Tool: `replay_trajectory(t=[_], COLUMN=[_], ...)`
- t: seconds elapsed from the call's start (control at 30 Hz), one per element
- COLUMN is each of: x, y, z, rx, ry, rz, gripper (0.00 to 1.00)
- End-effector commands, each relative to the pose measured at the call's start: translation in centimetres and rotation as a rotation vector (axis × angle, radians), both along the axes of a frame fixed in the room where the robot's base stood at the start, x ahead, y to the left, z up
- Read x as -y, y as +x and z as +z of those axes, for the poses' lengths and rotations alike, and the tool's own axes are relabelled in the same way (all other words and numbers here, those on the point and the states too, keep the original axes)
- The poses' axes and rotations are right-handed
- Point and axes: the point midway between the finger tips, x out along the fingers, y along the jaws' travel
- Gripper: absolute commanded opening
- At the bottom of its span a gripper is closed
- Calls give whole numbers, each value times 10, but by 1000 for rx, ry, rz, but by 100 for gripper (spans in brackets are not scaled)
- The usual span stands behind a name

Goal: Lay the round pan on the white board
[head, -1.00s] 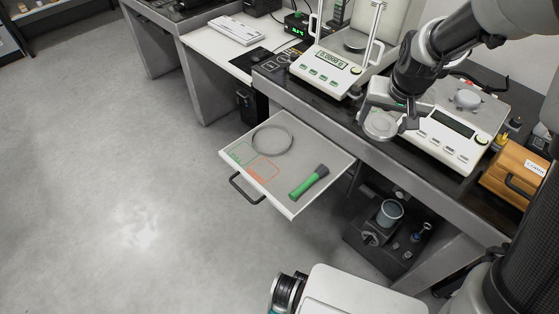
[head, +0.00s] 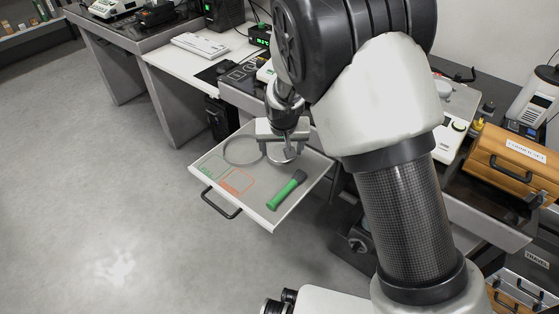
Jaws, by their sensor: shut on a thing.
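The white board (head: 262,208) is pulled out from the bench at the middle of the head view, like a drawer, with a black handle at its front. My gripper (head: 284,143) is over the back part of the board, shut on the round pan (head: 283,156), a small shiny metal disc. The pan shows just below the fingers. I cannot tell whether it touches the board or hangs a little above it. My arm hides part of the bench behind.
On the board lie a thin grey ring (head: 243,151), left of the pan, and a green-handled brush (head: 287,190), in front of it. Green and orange outlines mark the board's left front. A wooden case (head: 510,165) stands on the bench at right.

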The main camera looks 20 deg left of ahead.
Motion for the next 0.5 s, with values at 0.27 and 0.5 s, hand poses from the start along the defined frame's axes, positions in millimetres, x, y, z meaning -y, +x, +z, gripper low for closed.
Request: replay_trajectory(t=[0.27,0.5], x=[0,0], y=[0,1], z=[-36,-37], rx=[0,1], ry=[0,2], rz=[-1,-1], gripper=[45,45])
